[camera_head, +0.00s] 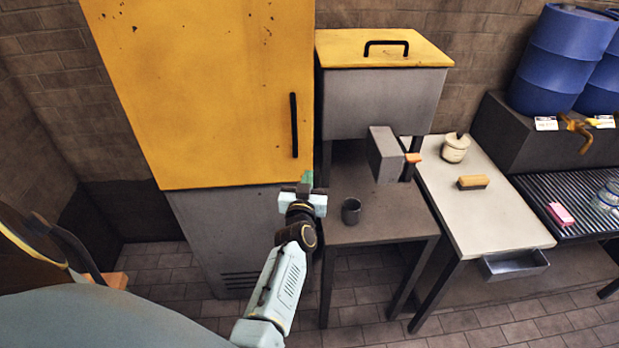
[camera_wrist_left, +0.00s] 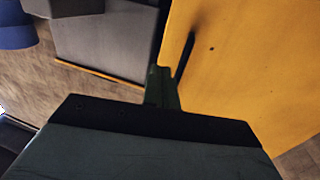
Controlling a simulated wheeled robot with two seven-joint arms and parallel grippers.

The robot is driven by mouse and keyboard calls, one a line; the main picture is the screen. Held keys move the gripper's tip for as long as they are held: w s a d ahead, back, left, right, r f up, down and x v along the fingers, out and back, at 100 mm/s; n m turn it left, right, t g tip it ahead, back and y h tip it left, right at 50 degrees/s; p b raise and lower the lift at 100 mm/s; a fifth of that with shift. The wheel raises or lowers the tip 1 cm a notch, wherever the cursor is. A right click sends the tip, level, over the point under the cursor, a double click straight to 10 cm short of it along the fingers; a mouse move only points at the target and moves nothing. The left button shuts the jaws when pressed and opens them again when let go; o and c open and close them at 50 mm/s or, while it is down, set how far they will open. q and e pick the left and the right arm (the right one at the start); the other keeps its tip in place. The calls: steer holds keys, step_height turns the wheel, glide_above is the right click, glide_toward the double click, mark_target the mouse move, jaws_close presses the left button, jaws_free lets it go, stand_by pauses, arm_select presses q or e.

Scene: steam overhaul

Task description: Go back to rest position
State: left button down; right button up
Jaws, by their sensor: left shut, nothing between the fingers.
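My left gripper (camera_head: 306,180) is raised in front of the yellow cabinet (camera_head: 205,85), below the lower end of its black vertical handle (camera_head: 294,125). Its fingers are shut with nothing between them. In the left wrist view the shut fingers (camera_wrist_left: 162,88) point toward the yellow door (camera_wrist_left: 245,70), and the dark handle (camera_wrist_left: 185,55) shows just beyond them. The gripper appears apart from the handle, though the exact gap is hard to tell. The cabinet door looks closed. My right gripper is not in view.
A dark table with a grey cup (camera_head: 351,211) stands just right of my left gripper, under a grey machine with a yellow lid (camera_head: 385,47). A pale table (camera_head: 490,220) holds a jar (camera_head: 455,148) and a brush (camera_head: 473,182). Blue barrels (camera_head: 562,60) stand at the far right.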

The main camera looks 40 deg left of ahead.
arm_select(q)
steer(key=shift+s+d+f, duration=0.1)
steer(key=shift+s+d, duration=0.05)
steer(key=s+d+f+m+g+h+b, duration=0.25)
steer(key=s+d+f, duration=0.2)
steer(key=f, duration=0.75)
steer(key=s+d+f+m+g+h+b, duration=0.15)
steer(key=s+d+f+h, duration=0.35)
steer(key=f, duration=0.7)
steer(key=s+d+f+m+g+b, duration=0.1)
steer(key=s+d+f+g+b, duration=0.15)
steer(key=s+f, duration=0.65)
steer(key=s+f+m+g+b, duration=0.1)
steer(key=s+f+g+b, duration=0.1)
steer(key=s+f, duration=0.5)
steer(key=s+f+m+g+b, duration=0.1)
steer(key=s+f, duration=0.6)
steer(key=s, duration=0.7)
steer(key=s+f+g+b, duration=0.3)
steer(key=s+f+g, duration=0.2)
steer(key=s, duration=0.6)
step_height(320, 180, down, 3)
steer(key=shift+a+r+m+h, duration=0.1)
steer(key=shift+a+m+h, duration=0.25)
steer(key=shift+a+m, duration=0.1)
steer(key=shift+g, duration=0.25)
